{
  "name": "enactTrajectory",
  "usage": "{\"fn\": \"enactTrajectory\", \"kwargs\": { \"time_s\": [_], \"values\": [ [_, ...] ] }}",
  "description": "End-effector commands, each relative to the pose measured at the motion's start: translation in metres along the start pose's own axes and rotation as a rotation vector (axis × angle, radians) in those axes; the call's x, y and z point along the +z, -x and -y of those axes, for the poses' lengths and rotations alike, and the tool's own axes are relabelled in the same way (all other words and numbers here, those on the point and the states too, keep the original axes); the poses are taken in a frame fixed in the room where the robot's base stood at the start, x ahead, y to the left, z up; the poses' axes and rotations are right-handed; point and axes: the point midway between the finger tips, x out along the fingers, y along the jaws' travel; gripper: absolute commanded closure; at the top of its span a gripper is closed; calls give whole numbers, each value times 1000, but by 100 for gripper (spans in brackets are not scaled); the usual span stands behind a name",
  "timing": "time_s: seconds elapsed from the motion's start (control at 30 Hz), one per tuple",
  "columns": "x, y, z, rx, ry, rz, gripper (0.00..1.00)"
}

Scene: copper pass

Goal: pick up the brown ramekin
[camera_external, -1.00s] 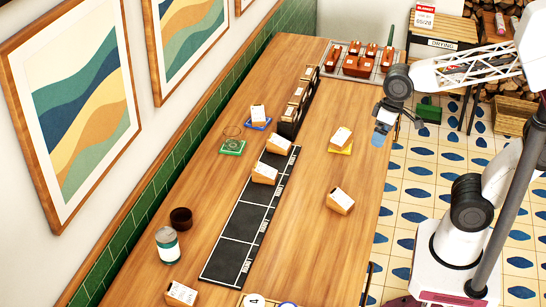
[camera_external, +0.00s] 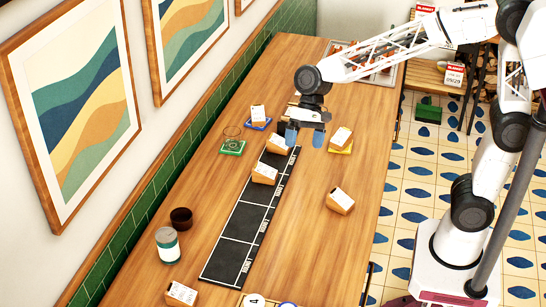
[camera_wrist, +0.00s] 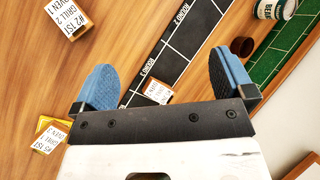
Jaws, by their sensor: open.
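The brown ramekin (camera_external: 181,219) is a small dark round cup standing on the wooden table near the wall side, just behind a white and green can (camera_external: 167,246). My gripper (camera_external: 305,137) is open above the far part of the table, well away from the ramekin. Its two blue fingers (camera_wrist: 163,80) are spread with nothing held between them.
A black mat (camera_external: 237,225) marked in sections runs along the table. Several wooden blocks with paper labels stand around, one on the mat (camera_external: 264,174) and one to its right (camera_external: 340,200). A green square coaster (camera_external: 232,147) lies near the wall.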

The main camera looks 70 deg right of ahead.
Motion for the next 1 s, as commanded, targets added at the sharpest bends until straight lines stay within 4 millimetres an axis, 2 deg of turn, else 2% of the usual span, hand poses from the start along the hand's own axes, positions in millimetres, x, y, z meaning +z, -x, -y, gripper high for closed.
{"fn": "enactTrajectory", "kwargs": {
  "time_s": [0.4, 0.67, 1.0],
  "values": [
    [-65, -49, 75, -105, -248, 156, 0],
    [-107, -86, 117, -165, -404, 255, 0],
    [-164, -141, 165, -234, -605, 388, 0]
  ]
}}
